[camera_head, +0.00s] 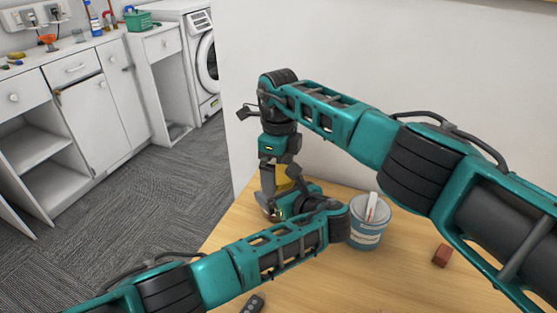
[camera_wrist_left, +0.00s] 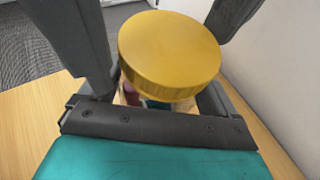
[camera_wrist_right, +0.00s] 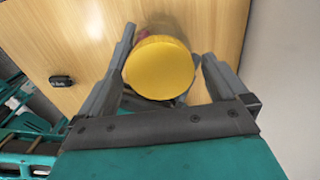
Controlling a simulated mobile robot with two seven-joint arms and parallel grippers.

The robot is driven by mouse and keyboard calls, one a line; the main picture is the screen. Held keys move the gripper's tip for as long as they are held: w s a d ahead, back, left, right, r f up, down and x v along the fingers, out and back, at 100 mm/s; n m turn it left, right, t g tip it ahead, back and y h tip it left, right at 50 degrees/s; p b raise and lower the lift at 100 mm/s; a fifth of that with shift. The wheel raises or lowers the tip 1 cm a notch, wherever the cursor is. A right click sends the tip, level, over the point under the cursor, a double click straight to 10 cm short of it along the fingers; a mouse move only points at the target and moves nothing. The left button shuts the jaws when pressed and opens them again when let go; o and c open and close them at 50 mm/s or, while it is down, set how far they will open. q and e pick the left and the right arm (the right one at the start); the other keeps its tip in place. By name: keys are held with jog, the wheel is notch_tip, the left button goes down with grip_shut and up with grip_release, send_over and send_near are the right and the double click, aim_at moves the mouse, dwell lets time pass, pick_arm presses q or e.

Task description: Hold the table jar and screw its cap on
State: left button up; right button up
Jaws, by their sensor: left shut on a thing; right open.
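The yellow cap (camera_wrist_left: 170,50) sits at the top of the jar (camera_wrist_left: 154,103) in the left wrist view; I cannot tell whether it is seated on the thread. My left gripper (camera_wrist_left: 158,45) is shut on the jar, with one finger on each side. My right gripper (camera_wrist_right: 165,50) is open above the cap, which shows between its fingers in the right wrist view (camera_wrist_right: 158,68). In the head view a bit of the yellow cap (camera_head: 285,186) shows near the right gripper (camera_head: 268,192); the arms hide most of the jar.
A blue-grey bucket (camera_head: 367,236) with a white and red item in it stands right of the left wrist. A red-brown block (camera_head: 442,255) and a dark remote-like item (camera_head: 252,303) lie on the wooden table (camera_head: 400,285). A white wall (camera_head: 400,60) rises behind.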

jog(key=shift+c, duration=0.3)
jog(key=c, duration=1.1)
jog(key=shift+o, duration=0.2)
jog(key=m, duration=1.1)
jog(key=shift+m, duration=0.3)
jog(key=o, duration=1.1)
jog(key=shift+r, duration=0.1)
notch_tip(320, 180, up, 12)
jog(key=shift+f, duration=0.1)
